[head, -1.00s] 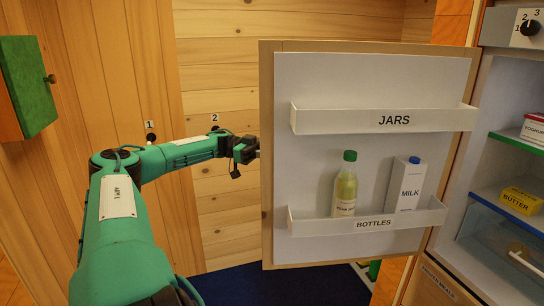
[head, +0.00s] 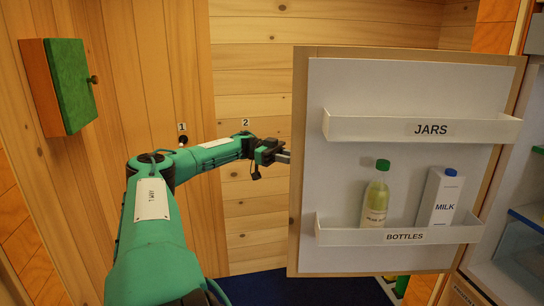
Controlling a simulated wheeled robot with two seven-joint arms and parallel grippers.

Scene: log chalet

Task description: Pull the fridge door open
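The fridge door (head: 340,90) stands wide open, its inner side facing me, with a JARS shelf (head: 422,129) above and a BOTTLES shelf (head: 400,235) below. The fridge interior (head: 520,200) shows only partly at the right edge. My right gripper is not in view.
A bottle with a green cap (head: 376,195) and a milk carton (head: 440,198) stand in the lower door shelf. A green-doored wall cabinet (head: 72,84) hangs at the left. Hooks marked 1 and 2 are on the wooden wall. A dark blue rug (head: 290,288) lies below.

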